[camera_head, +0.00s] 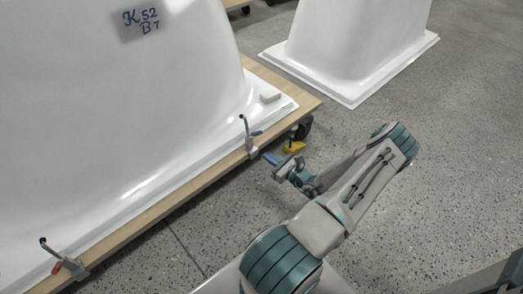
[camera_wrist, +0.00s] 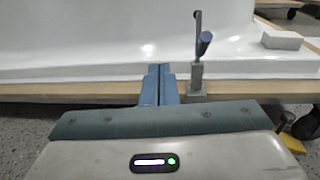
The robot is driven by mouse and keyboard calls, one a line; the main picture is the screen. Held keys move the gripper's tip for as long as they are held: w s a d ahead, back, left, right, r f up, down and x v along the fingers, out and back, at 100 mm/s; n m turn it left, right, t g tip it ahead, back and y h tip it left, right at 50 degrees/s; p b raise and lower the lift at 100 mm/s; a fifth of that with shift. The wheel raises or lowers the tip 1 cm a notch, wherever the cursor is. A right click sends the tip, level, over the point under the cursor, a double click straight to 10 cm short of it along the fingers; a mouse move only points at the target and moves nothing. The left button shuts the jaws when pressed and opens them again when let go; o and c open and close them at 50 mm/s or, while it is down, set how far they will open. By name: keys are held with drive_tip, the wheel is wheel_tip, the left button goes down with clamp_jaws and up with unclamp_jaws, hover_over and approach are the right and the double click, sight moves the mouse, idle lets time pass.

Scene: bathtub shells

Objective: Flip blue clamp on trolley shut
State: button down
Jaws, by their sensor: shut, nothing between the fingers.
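The blue clamp (camera_head: 250,138) sits on the wooden edge of the trolley (camera_head: 178,192), near its far right corner. Its lever stands upright and its blue-tipped part points outward to the right. In the wrist view the clamp (camera_wrist: 199,55) stands just right of my fingers, with its grey base on the wooden edge. My gripper (camera_head: 270,158) is shut and empty, with its blue fingers close to the trolley edge and beside the clamp. In the wrist view the fingertips (camera_wrist: 160,72) are pressed together, left of the clamp. I cannot tell whether they touch the trolley.
A large white tub shell (camera_head: 110,110) marked "K 52 B7" rests on the trolley. An orange-tipped clamp (camera_head: 63,264) sits at the near left edge. A white block (camera_head: 270,95) lies on the shell's rim. A second shell (camera_head: 350,50) stands behind. Grey floor (camera_head: 450,130) lies open at right.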

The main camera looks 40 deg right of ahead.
drive_tip(key=s+d+f+m+h+b, duration=0.1)
drive_tip(key=s+d+f+m+h, duration=0.1)
drive_tip(key=f, duration=0.4)
drive_tip(key=shift+d+f+m+t+h, duration=0.15)
drive_tip(key=shift+d+m+t+h, duration=0.15)
drive_tip(key=shift+d+m+h, duration=0.65)
drive_tip(key=shift+a+m, duration=0.25)
drive_tip(key=w+r+b, duration=0.1)
drive_tip(key=w+b, duration=0.2)
drive_tip(key=w, duration=0.3)
drive_tip(key=w+d+r+b, duration=0.1)
drive_tip(key=w+b, duration=0.2)
drive_tip(key=w, duration=0.3)
drive_tip(key=shift+w+r, duration=0.35)
drive_tip(key=shift+d+r+p, duration=0.1)
drive_tip(key=shift+r+p, duration=0.1)
drive_tip(key=shift+p, duration=0.2)
